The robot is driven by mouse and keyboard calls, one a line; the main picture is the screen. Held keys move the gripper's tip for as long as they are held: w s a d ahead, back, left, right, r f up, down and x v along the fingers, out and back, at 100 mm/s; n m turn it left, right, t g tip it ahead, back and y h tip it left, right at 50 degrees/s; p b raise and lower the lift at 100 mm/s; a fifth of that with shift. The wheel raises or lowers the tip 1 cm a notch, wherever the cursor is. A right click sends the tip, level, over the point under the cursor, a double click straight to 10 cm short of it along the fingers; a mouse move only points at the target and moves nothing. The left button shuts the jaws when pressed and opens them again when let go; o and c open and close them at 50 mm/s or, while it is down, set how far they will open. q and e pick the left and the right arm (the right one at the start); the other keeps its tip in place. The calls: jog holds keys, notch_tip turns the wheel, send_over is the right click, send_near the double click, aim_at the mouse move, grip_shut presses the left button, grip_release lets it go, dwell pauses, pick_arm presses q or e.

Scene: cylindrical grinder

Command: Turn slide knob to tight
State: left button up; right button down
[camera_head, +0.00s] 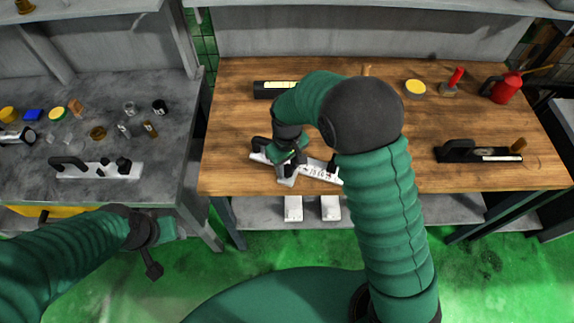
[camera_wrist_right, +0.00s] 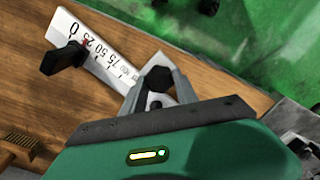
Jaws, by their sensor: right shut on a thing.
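The slide is a white plate with a printed number scale (camera_head: 320,170), lying on the wooden bench near its front edge. It also shows in the right wrist view (camera_wrist_right: 100,50), with a black block (camera_wrist_right: 65,58) across it near the 0 mark. A black faceted knob (camera_wrist_right: 158,79) sits farther along the plate. My right gripper (camera_head: 287,168) is over the plate, and its two grey fingers (camera_wrist_right: 158,88) are shut on the knob from both sides. In the head view, the knob is hidden by this gripper. My left gripper (camera_head: 150,262) hangs over the green floor, away from the benches; its jaw opening is unclear.
On the wooden bench (camera_head: 235,105) stand a black tool with a white strip (camera_head: 480,151), a red can (camera_head: 506,88) and a yellow-topped tin (camera_head: 415,87). The grey bench (camera_head: 160,190) at left holds a similar slide (camera_head: 100,168) and small jars. Bare wood lies right of my right arm.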

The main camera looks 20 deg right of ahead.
jog(key=shift+r+m, duration=0.1)
jog(key=shift+m, duration=0.2)
jog(key=m+p, duration=0.2)
jog(key=m, duration=0.1)
jog(key=m+p, duration=0.3)
jog(key=m, duration=0.3)
jog(key=m+p, duration=0.2)
jog(key=m, duration=0.3)
jog(key=shift+m+p, duration=0.95)
jog(key=shift+m, duration=0.75)
jog(key=c, duration=0.9)
grip_release()
jog(key=shift+c, duration=0.2)
